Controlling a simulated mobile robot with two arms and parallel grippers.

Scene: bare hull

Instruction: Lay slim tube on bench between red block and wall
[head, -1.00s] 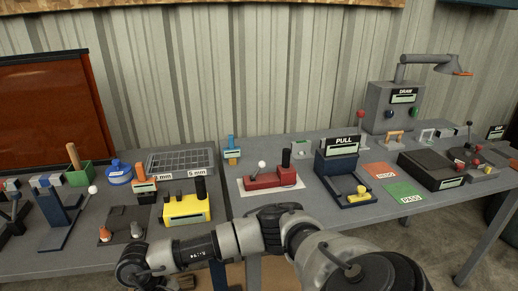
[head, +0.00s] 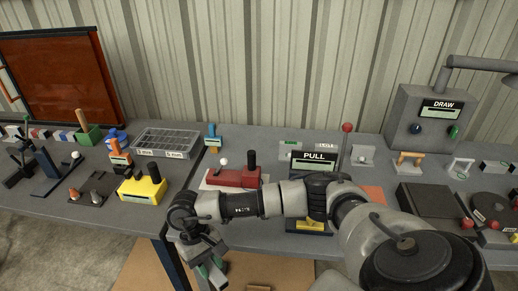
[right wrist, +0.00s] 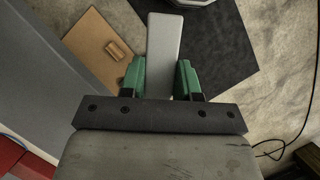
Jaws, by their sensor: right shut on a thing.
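My right gripper (head: 212,268) is in front of the bench's front edge, over the floor. In the right wrist view its green fingertips (right wrist: 161,80) are shut on a pale grey, straight-sided bar, which I take for the slim tube (right wrist: 165,45). It points away from the palm; the head view hardly shows it. The red block (head: 228,178), with a black post and a white ball knob, sits on the bench (head: 185,185), partly behind my right arm. The corrugated wall (head: 250,60) rises behind the bench. My left gripper is not in view.
A yellow block (head: 142,190) stands left of the red block, and a grey divided box (head: 165,144) behind it. A blue-handled item (head: 213,138) and the PULL device (head: 316,162) flank a clear strip of bench behind the red block. A brown board (right wrist: 95,45) lies on the floor.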

